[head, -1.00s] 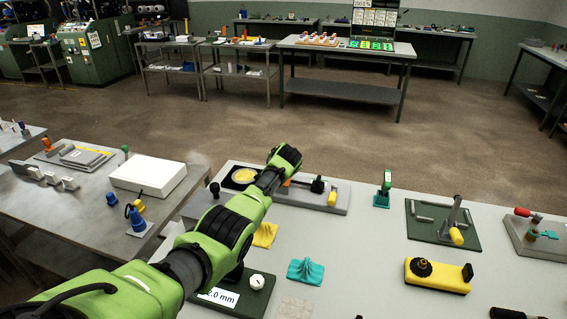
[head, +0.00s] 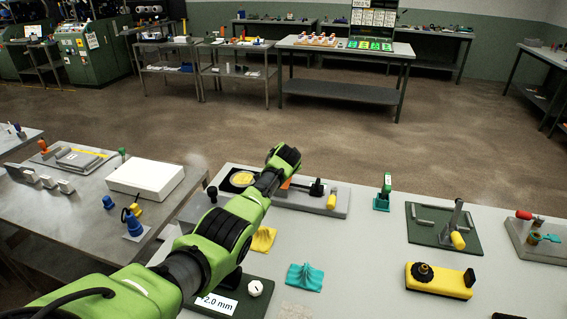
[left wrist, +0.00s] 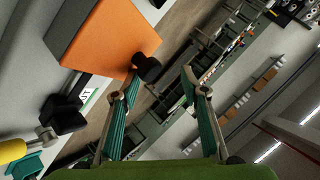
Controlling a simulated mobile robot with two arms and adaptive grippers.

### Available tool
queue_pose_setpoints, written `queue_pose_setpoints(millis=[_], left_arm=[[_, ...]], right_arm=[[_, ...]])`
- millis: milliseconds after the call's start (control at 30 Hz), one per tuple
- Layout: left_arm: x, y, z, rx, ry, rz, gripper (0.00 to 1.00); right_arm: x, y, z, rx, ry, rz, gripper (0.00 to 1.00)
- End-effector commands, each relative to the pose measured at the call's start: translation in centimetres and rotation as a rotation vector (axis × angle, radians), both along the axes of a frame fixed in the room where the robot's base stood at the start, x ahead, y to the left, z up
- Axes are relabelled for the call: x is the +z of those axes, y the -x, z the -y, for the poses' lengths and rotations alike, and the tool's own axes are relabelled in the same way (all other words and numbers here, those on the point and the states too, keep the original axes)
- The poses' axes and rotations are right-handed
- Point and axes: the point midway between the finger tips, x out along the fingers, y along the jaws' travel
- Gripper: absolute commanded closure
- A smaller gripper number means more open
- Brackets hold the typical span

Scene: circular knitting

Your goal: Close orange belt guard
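The orange belt guard (left wrist: 112,38) is a flat-faced orange block at the upper left of the left wrist view, with a black knob (left wrist: 147,67) at its near corner. In the head view only a small orange sliver (head: 286,184) shows beside my left arm, on a grey base (head: 340,205). My left gripper (left wrist: 162,82) is open, its two teal-padded fingers spread wide. The knob lies close to the tip of the left-hand finger in that view; I cannot tell if they touch. The gripper is hidden behind my arm in the head view. My right gripper is not in view.
A black handle (head: 317,187) and a yellow cylinder (head: 332,201) are on the same base. A green stand (head: 383,193), a lever fixture (head: 447,222), a yellow device (head: 440,280) and a teal cloth (head: 305,277) lie around. The table between them is clear.

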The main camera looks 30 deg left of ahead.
Motion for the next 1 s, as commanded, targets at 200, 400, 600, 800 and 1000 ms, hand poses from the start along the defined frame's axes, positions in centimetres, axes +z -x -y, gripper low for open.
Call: queue_pose_setpoints(millis=[200,400,600,800,1000], left_arm=[[0.0,0.5,-0.1,0.004,-0.004,-0.007,0.61],[0.8,1.6,0.7,0.003,-0.002,-0.005,0.61],[2.1,3.0,1.7,0.000,-0.001,-0.004,0.61],[3.8,4.8,2.9,-0.001,-0.001,-0.002,0.61],[5.5,6.6,4.1,-0.001,-0.001,0.000,0.61]], right_arm=[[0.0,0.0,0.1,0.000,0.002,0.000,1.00],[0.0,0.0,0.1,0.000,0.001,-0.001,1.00],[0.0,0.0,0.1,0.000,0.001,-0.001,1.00],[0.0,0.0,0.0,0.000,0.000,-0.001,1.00],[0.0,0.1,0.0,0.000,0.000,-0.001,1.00]])
